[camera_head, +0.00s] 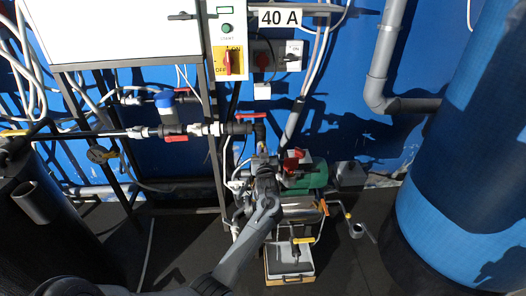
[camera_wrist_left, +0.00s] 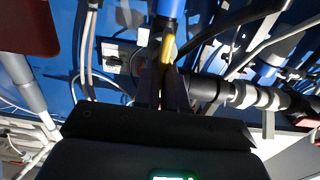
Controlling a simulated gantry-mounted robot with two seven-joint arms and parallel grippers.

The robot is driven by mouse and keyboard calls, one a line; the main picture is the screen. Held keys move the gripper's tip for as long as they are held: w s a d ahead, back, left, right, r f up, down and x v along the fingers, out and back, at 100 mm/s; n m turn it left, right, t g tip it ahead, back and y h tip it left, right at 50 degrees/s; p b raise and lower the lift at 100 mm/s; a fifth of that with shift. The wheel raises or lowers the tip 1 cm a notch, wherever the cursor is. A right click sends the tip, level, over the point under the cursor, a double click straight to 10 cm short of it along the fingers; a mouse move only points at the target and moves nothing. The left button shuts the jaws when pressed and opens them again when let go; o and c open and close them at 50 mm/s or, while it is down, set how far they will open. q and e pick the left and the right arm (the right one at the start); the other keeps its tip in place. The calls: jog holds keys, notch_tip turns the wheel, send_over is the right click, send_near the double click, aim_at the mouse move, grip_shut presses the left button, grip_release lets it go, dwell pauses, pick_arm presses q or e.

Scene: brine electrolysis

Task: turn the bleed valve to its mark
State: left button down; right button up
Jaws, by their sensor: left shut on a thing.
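My left gripper (camera_head: 264,172) reaches in from below in the head view, over pipework just left of a green machine (camera_head: 305,180). In the left wrist view its dark fingers (camera_wrist_left: 165,78) are shut on a narrow yellow handle (camera_wrist_left: 168,48), which stands up between the fingertips. I take this to be the bleed valve's handle, but its body is hidden behind the fingers and the mark cannot be made out. In the head view the gripper covers the held handle. My right gripper is in neither view.
Black pipework with red handles (camera_head: 175,138) runs left of the gripper. A red knob (camera_head: 293,160) is close on its right. A tray (camera_head: 290,262) is below, and a large blue tank (camera_head: 465,160) stands at right. Dark floor between is partly free.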

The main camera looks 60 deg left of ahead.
pick_arm(q)
jog(key=c, duration=1.2)
grip_release()
jog(key=shift+d, duration=0.15)
jog(key=p+v, duration=0.4)
jog(key=v, duration=0.6)
jog(key=shift+s+d, duration=0.2)
jog(key=shift+d, duration=0.05)
